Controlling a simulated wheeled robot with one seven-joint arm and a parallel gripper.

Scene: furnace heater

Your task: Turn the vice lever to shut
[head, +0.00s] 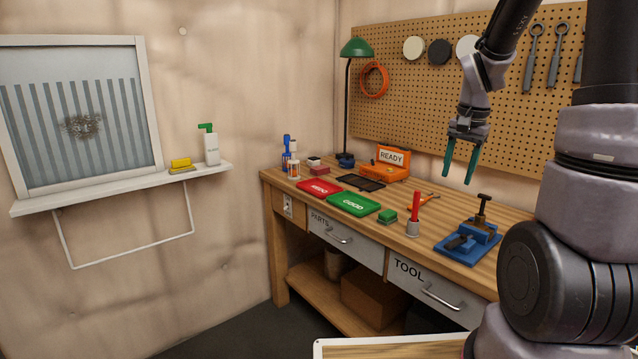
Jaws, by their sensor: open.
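The blue vice (468,241) stands on the right part of the wooden workbench (440,205), near its front edge. A dark lever (483,207) with a wider top sticks up from its back right side. Another dark part lies low across the front of the vice, and I cannot tell what it is. My gripper (459,182) hangs in the air above the bench, pointing down. Its two teal fingers are apart with nothing between them. It is up and to the left of the lever and does not touch it.
A red-handled tool in a grey holder (412,229) stands left of the vice. Orange pliers (424,203) lie behind it. A green block (387,216), a green tray (354,204) and a red tray (320,188) lie further left. An orange READY box (391,160) is at the back.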

